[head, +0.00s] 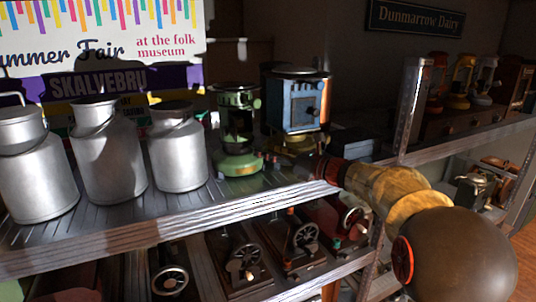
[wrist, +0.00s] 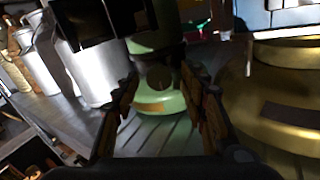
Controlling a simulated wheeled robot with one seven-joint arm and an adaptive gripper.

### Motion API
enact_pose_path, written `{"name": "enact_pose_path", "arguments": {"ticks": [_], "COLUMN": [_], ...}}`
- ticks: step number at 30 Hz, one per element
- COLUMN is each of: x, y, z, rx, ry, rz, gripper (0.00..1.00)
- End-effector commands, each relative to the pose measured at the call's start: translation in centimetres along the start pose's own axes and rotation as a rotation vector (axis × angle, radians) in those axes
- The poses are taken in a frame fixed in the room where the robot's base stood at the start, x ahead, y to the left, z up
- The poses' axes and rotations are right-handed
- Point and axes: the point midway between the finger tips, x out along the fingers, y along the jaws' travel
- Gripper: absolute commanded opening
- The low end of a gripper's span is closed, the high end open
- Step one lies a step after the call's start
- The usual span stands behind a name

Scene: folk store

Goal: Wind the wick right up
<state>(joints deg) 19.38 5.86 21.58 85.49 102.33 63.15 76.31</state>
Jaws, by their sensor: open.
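A green oil stove (head: 238,135) stands on the upper shelf, right of the milk cans. Its rounded green base (wrist: 160,103) shows between my fingers in the wrist view, with a small rust-coloured label and a dark round part facing me, perhaps the wick knob. My gripper (head: 300,166) reaches in from the right at the level of this base. In the wrist view my gripper (wrist: 162,82) is open, one finger either side of the dark part; I cannot tell whether they touch it. The wick is not visible.
A blue stove (head: 298,105) stands close right of the green one; its brass base (wrist: 285,95) is near my right finger. Several milk cans (head: 180,147) stand left. Sewing machines (head: 300,235) fill the shelf below. A metal shelf post (head: 411,105) stands right.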

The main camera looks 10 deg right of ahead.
Motion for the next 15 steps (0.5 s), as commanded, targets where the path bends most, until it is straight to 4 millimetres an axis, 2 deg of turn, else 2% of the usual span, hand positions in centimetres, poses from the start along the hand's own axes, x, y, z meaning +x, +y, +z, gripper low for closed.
{"name": "enact_pose_path", "arguments": {"ticks": [5,15], "x": [-1.4,-8.1], "y": [-0.1,-0.1], "z": [0.1,0.1], "rx": [-0.001,0.0], "ry": [-0.001,-0.001], "rz": [-0.003,-0.004], "gripper": [0.43,0.43]}}
